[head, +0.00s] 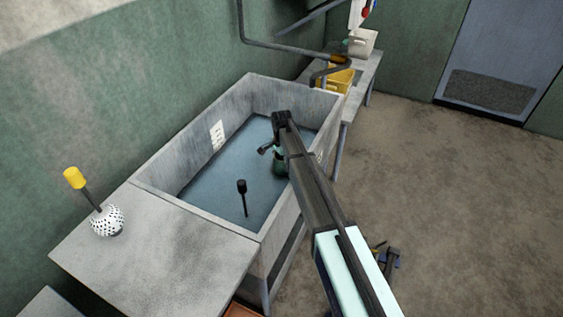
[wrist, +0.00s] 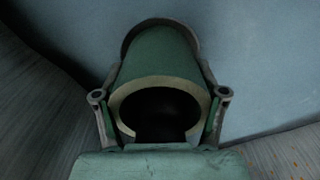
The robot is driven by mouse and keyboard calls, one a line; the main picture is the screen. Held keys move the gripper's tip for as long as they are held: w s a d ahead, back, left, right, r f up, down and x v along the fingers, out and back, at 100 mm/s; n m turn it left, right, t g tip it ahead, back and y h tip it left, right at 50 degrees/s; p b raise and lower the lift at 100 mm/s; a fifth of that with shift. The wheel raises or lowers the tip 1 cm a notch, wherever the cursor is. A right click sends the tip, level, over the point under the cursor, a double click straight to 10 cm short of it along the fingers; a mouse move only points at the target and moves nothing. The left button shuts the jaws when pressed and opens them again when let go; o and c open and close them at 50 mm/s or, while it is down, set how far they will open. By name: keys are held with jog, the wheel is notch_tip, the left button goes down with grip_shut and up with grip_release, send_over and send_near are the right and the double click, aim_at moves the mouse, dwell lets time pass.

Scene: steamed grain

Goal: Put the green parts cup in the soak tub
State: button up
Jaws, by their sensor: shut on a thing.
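The soak tub (head: 182,152) is a large grey basin with a blue-grey inside, in the middle of the head view. My gripper (head: 270,152) is down over the tub's inside, near its right wall. The green parts cup (head: 280,163) shows as a small green patch there, partly hidden by my arm. In the wrist view the cup (wrist: 158,62) is a green cylinder with a pale rim and dark hollow, its open end facing the camera. My gripper (wrist: 160,100) is shut on it, one finger on each side. Whether the cup touches the tub floor is unclear.
A black-topped rod (head: 243,197) stands in the tub's near part. A yellow bin (head: 335,80) and a white container (head: 362,42) stand beyond the tub.

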jog(key=o, duration=1.4)
jog(key=shift+f, duration=0.1)
notch_tip(320, 180, up, 12)
jog(key=shift+r+b, duration=0.2)
jog(key=shift+b, duration=0.95)
